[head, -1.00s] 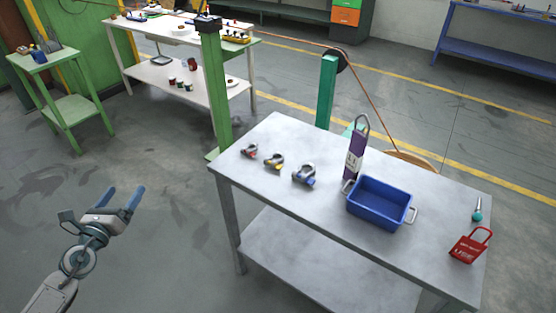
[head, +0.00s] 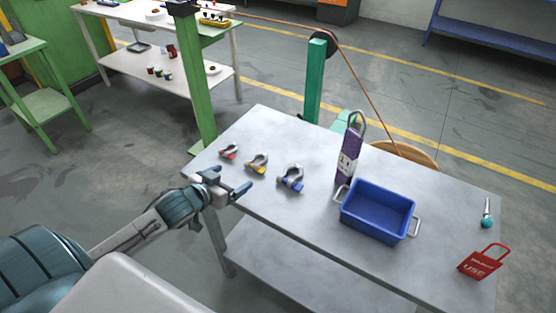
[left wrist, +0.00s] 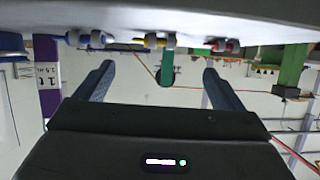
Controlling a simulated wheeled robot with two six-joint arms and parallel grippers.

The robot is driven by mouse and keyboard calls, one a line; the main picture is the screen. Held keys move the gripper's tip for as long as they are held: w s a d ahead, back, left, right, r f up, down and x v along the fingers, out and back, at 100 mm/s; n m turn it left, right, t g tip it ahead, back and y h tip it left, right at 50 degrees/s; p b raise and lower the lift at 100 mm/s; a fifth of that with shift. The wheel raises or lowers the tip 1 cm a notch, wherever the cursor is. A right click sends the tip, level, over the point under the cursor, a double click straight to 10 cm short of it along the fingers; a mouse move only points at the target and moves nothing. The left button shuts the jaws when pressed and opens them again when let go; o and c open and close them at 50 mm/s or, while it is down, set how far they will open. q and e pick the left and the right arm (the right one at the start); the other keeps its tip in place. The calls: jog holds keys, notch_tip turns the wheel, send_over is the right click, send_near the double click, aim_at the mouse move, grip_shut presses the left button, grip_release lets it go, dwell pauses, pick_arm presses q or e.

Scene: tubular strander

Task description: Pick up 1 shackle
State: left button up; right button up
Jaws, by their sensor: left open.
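Three shackles lie in a row on the grey table (head: 290,220): one with a red pin (head: 229,152), one with a yellow pin (head: 257,163) and a larger one with a blue pin (head: 291,178). My left gripper (head: 231,180) is open and empty at the table's left edge, close to the red and yellow shackles but apart from them. In the left wrist view, the picture is upside down; the blue (left wrist: 85,40), yellow (left wrist: 158,41) and red (left wrist: 222,45) shackles show beyond the open fingers (left wrist: 157,72). My right gripper is not in view.
A purple sling-like item with a label (head: 348,155) stands behind a blue bin (head: 377,212). A red lockout tag (head: 483,262) and a teal-ended tool (head: 487,215) lie at the right. Green posts (head: 193,85) stand behind the table.

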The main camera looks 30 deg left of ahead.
aim_at(254, 166)
pick_arm(q)
jog(key=shift+w+d+f, duration=0.15)
jog(key=shift+w+f, duration=0.05)
jog(key=shift+w, duration=0.1)
jog(key=x, duration=0.4)
jog(key=shift+w+d+f, duration=0.1)
jog(key=shift+w, duration=0.25)
jog(key=shift+w+d, duration=0.1)
jog(key=shift+w, duration=0.45)
jog(key=p+x, duration=0.1)
jog(key=x, duration=0.2)
jog(key=shift+w+d, duration=0.2)
jog(key=shift+w+f, duration=0.25)
jog(key=shift+w, duration=0.05)
jog(key=shift+s, duration=0.1)
jog(key=shift+c, duration=0.4)
jog(key=c, duration=1.1)
jog(key=shift+r, duration=0.1)
jog(key=shift+c, duration=0.5)
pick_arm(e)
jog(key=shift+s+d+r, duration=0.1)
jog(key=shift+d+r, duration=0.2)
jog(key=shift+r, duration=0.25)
